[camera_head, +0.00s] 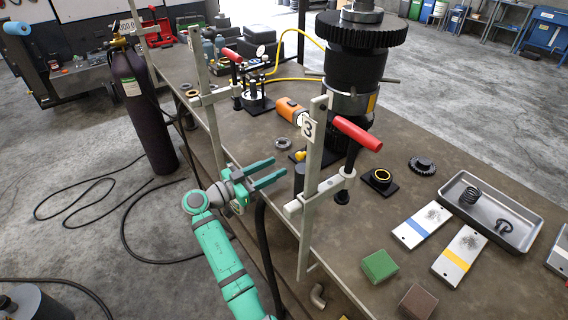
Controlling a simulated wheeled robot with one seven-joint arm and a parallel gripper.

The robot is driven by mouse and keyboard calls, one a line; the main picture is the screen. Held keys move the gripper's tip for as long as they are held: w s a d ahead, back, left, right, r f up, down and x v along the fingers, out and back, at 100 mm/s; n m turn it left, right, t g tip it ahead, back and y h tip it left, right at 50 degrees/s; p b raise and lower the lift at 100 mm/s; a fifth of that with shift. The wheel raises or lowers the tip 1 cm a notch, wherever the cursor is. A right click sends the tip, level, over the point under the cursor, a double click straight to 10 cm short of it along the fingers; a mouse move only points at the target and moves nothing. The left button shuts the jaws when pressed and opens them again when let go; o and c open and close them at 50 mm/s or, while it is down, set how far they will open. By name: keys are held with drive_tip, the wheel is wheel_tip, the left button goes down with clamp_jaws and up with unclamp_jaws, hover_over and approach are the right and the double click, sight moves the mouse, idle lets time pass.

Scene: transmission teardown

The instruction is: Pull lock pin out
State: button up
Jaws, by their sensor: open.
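My gripper (280,169) is open and empty, with its green fingers pointing right over the bench's near edge, just left of the clamp post marked 3 (309,148). I cannot tell for certain which part is the lock pin. A thin grey rod (390,80) sticks out to the right of the upright black transmission stack (355,72), well apart from my gripper. A small yellow-orange knob (300,155) sits low beside the stack, right of my fingertips and partly behind the post. Nothing is between my fingers.
A clamp with a red handle (357,134) stands right of my gripper; another post (200,85) stands to the left. An orange tool (291,111) lies behind. A metal tray (488,212), marked plates and green block (379,266) lie right. A dark gas cylinder (143,110) stands left.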

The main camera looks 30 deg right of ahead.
drive_tip(key=shift+s+a, duration=0.15)
drive_tip(key=shift+a, duration=1.4)
